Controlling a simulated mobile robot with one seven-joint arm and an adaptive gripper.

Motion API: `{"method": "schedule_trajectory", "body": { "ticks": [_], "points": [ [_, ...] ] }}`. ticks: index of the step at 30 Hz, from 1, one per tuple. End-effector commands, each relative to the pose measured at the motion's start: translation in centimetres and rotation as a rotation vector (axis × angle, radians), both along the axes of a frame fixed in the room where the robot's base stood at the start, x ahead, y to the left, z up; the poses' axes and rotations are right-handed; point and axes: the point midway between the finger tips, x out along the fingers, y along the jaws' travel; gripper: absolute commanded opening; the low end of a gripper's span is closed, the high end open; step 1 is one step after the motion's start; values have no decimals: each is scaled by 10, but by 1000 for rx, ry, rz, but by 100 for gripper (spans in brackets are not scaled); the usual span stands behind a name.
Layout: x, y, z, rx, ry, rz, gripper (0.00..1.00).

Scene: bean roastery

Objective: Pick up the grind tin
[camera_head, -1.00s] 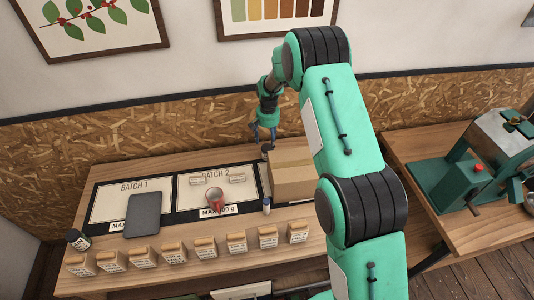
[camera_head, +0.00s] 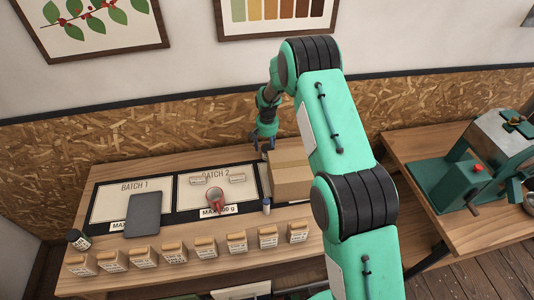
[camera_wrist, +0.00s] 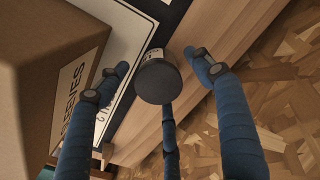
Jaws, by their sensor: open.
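A small round tin (camera_wrist: 158,82) with a dark lid and a pale label band stands in the wrist view, near the table's back edge beside the cardboard box. I take it for the grind tin; its label is not readable. In the head view only a small bit of it (camera_head: 265,155) shows below my gripper (camera_head: 262,141). My gripper is open and empty. In the wrist view its blue fingers (camera_wrist: 160,66) spread around the tin's outline, two at the sides and one below. I cannot tell how far above the tin they are.
The cardboard box (camera_head: 291,181) stands close on the right. Several small bags (camera_head: 205,248) line the front. A dark jar (camera_head: 78,240) stands front left. The OSB wall (camera_head: 200,133) is close behind.

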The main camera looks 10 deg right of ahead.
Motion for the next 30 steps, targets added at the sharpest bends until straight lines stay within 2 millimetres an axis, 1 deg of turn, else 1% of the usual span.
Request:
{"method": "schedule_trajectory", "body": {
  "ticks": [2,5,6,8,9,10,18,22,26,30],
  "points": [
    [0,0,0,0,0,0,67],
    [0,0,0,0,0,0,49],
    [0,0,0,0,0,0,41],
    [0,0,0,0,0,0,29],
    [0,0,0,0,0,0,21],
    [0,0,0,0,0,0,16],
    [0,0,1,0,-1,0,16],
    [1,0,5,1,-1,0,16],
    [1,0,16,0,-3,0,16],
    [1,0,33,0,-3,0,16]
  ]
}}
